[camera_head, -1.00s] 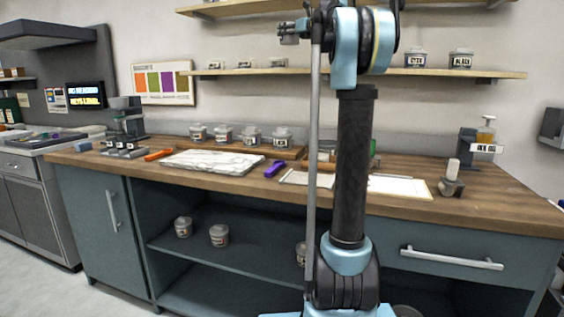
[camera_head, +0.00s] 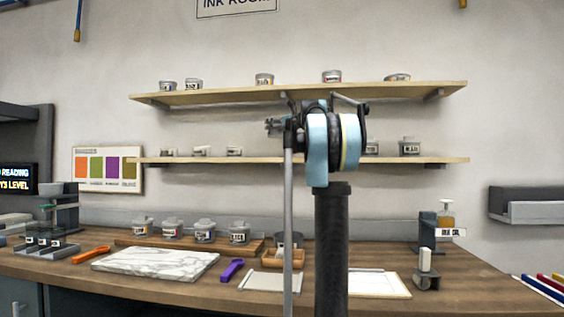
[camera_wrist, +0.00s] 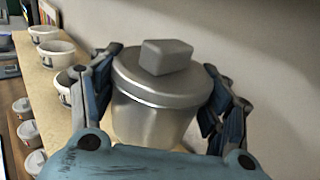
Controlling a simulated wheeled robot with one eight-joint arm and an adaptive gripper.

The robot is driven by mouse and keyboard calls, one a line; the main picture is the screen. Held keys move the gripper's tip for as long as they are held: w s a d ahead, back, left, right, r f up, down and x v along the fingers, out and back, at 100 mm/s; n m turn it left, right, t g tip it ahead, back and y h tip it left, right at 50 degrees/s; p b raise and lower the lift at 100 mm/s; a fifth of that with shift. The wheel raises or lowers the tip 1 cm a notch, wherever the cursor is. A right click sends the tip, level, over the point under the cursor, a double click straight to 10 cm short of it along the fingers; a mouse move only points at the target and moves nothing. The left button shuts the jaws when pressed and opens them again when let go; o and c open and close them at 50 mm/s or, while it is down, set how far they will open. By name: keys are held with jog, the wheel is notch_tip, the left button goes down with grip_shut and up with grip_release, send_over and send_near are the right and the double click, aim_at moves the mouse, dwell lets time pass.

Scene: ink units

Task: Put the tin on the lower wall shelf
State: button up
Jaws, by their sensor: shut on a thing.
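My gripper (camera_wrist: 160,105) is shut on a grey metal tin (camera_wrist: 155,118) with a lid and a blocky knob, in the wrist view. The fingers hold it from both sides and it looks upright. A pale shelf surface (camera_wrist: 50,104) runs beneath and to the left of the tin; I cannot tell whether the tin touches it. The tin cannot be made out there.
Small containers (camera_head: 234,150) stand on the lower shelf's left part, and labelled tins (camera_head: 409,147) on its right. The upper shelf (camera_head: 300,92) above holds several tins. Below, the worktop has a row of tins (camera_head: 205,232), a marble slab (camera_head: 155,263) and an ink pump (camera_head: 446,215).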

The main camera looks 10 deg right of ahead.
notch_tip(320, 180, down, 10)
jog(key=shift+r, duration=0.1)
dwell(0.5)
jog(key=o, duration=1.4)
jog(key=shift+o, duration=0.2)
jog(key=v, duration=1.2)
jog(key=shift+s, duration=0.1)
jog(key=shift+s, duration=0.1)
